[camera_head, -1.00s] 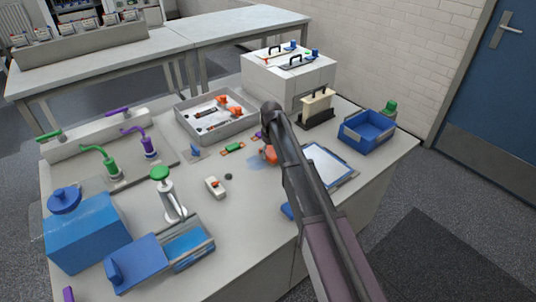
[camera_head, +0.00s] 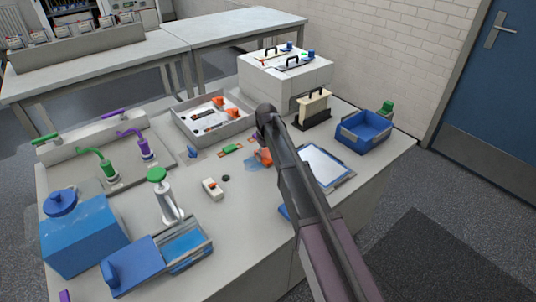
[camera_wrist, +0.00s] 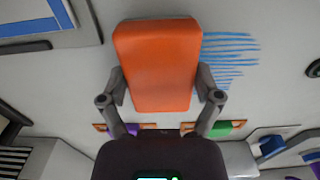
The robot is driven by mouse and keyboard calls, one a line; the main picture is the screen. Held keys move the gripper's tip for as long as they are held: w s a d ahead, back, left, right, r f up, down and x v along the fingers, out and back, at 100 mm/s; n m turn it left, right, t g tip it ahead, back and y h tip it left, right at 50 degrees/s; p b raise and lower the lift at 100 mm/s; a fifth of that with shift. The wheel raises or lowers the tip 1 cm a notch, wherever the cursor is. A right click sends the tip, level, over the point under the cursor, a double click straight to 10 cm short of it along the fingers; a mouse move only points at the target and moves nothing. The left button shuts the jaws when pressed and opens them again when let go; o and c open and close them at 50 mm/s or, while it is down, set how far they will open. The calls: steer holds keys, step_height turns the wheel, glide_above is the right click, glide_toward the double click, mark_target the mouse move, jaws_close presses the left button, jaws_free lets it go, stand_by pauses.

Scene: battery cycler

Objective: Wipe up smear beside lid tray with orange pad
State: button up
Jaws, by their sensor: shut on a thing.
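The orange pad (camera_wrist: 158,65) is held between the two fingers of my gripper (camera_wrist: 160,84), which is shut on it. In the head view the pad (camera_head: 264,156) shows low over or on the worktop, partly behind my arm; I cannot tell if it touches. The smear (camera_wrist: 231,58) is a patch of blue streaks right beside the pad in the wrist view. It also shows as a pale blue patch (camera_head: 252,164) in the head view. A blue-edged tray with a white sheet (camera_head: 326,166) lies right of the smear; I cannot tell if it is the lid tray.
A grey tray with orange-handled tools (camera_head: 213,135) stands behind. A green-and-orange piece (camera_head: 231,149) and a black puck (camera_head: 226,178) lie near the smear. A blue bin (camera_head: 364,132) is at the right. The worktop front of the smear is largely clear.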

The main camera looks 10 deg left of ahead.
mark_target(239, 169)
steer(key=shift+s+a, duration=1.15)
steer(key=shift+s+a+f, duration=0.1)
steer(key=shift+s+a, duration=1.3)
steer(key=shift+s, duration=0.1)
steer(key=shift+s+a, duration=1.4)
steer(key=shift+s, duration=0.05)
steer(key=shift+w+a, duration=0.7)
steer(key=shift+a, duration=0.05)
